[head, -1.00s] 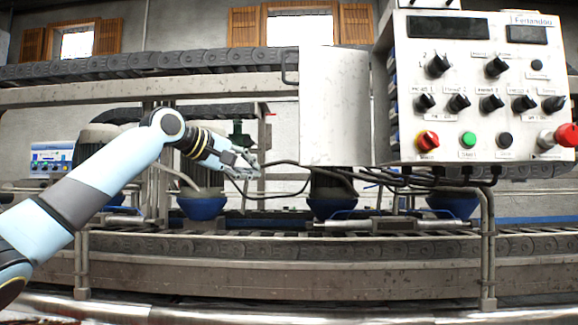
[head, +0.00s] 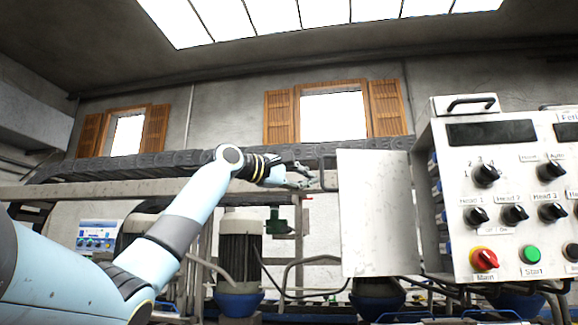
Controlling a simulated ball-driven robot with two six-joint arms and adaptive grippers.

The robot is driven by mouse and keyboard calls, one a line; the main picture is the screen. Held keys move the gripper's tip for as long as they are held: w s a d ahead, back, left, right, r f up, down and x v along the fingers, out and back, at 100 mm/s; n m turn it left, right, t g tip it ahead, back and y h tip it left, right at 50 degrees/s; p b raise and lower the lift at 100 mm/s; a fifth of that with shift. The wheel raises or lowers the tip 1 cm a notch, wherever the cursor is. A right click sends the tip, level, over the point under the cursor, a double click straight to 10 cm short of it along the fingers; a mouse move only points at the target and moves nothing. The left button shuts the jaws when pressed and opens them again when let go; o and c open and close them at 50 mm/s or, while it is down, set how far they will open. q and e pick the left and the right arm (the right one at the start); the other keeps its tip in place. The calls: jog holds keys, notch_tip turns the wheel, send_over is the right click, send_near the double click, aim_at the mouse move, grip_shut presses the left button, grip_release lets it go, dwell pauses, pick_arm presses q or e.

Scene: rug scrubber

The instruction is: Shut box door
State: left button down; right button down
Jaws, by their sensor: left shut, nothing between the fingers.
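The box door (head: 375,215) is a plain pale panel standing open at the left side of the white control box (head: 505,230). A dark handle (head: 323,172) sticks out at the door's left edge. Blue parts show in the gap between door and box. My left gripper (head: 308,176) is just left of the door, near the handle, shut with nothing held. I cannot tell whether it touches the handle. My right gripper does not show.
Behind stands the machine with a dark conveyor (head: 130,167), a grey motor (head: 240,242) and blue cups (head: 238,302). Knobs, a red main switch (head: 484,259) and a green button (head: 530,255) project from the box front.

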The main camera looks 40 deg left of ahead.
pick_arm(q)
jog(key=s+d, duration=0.2)
jog(key=shift+s+d, duration=0.15)
jog(key=shift+d, duration=0.2)
jog(key=shift+s, duration=0.1)
